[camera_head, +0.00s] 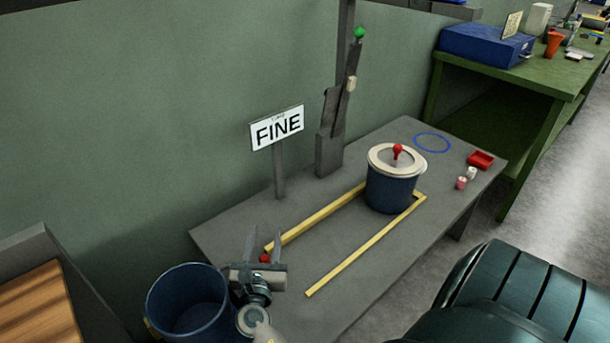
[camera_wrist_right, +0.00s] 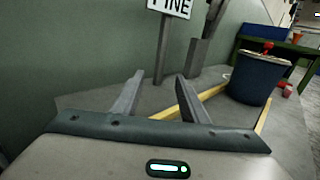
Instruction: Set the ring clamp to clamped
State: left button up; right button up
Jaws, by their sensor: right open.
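I cannot tell for sure which part is the ring clamp. A dark blue pot (camera_head: 391,191) with a cream lid (camera_head: 386,161) and a red knob (camera_head: 397,151) stands upright on the grey table, at the far end of yellow rails. The pot also shows at the right of the right wrist view (camera_wrist_right: 254,80). My right gripper (camera_head: 263,237) is open and empty over the table's near left part, well apart from the pot and lever. My left gripper is not in view.
An open blue bin (camera_head: 183,297) is close left of my right gripper. A FINE sign (camera_head: 277,128) stands at the back. A blue ring (camera_head: 432,142) and red tray (camera_head: 480,160) lie right of the pot.

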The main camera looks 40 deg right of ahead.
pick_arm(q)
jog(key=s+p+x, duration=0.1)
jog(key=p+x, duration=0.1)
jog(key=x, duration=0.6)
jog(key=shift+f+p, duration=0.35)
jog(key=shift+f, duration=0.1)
pick_arm(e)
jog(key=s+d+r, duration=0.5)
jog(key=s+r, duration=0.2)
jog(key=s, duration=0.3)
jog(key=shift+s+d, duration=0.15)
jog(key=shift+s, duration=0.05)
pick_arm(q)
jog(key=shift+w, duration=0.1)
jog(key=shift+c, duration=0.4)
